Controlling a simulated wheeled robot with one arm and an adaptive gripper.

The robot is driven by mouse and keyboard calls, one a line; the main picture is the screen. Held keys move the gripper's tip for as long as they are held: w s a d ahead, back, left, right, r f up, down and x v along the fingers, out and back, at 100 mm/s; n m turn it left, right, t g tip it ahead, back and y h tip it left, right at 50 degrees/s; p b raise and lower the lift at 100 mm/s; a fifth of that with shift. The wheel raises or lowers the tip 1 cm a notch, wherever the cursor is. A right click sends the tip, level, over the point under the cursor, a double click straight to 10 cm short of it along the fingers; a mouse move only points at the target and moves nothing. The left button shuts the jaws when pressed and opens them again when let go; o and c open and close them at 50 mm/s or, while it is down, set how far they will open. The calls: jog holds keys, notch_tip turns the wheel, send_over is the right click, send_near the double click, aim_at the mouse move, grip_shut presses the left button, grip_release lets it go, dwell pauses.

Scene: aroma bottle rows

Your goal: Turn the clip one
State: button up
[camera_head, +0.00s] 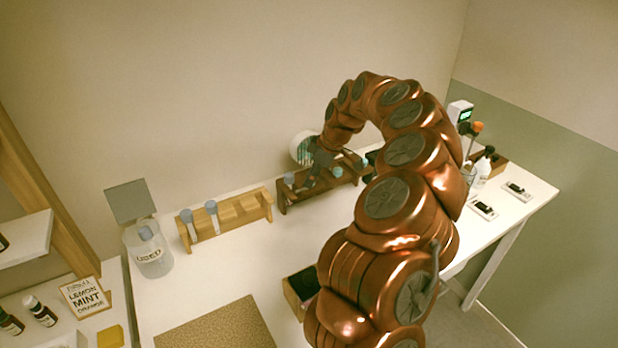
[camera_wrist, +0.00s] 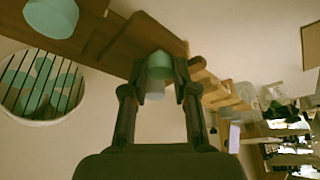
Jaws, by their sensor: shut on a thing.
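My gripper (camera_wrist: 159,75) is shut on a teal-capped tube (camera_wrist: 158,66) in the wrist view. The tube's pale lower part shows between the fingers. In the head view my gripper (camera_head: 320,158) is at the dark brown rack (camera_head: 318,190) near the back wall, and the held tube cannot be made out clearly there. Other teal-topped tubes (camera_head: 289,179) stand in that rack. Two small black pieces on white plates (camera_head: 483,210) (camera_head: 517,191) lie at the table's right end. I cannot tell which thing is the clip.
A round white piece with dark bars (camera_head: 303,149) stands behind the rack, close to my gripper. A lighter wooden rack (camera_head: 233,220) with two tubes and a jar marked USED (camera_head: 152,255) are left. Bottles (camera_head: 484,165) stand right. The table between the light rack and cork mat (camera_head: 225,325) is clear.

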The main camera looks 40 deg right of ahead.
jog(key=shift+a, duration=0.2)
grip_shut()
jog(key=shift+f+b, duration=0.1)
jog(key=shift+b, duration=0.25)
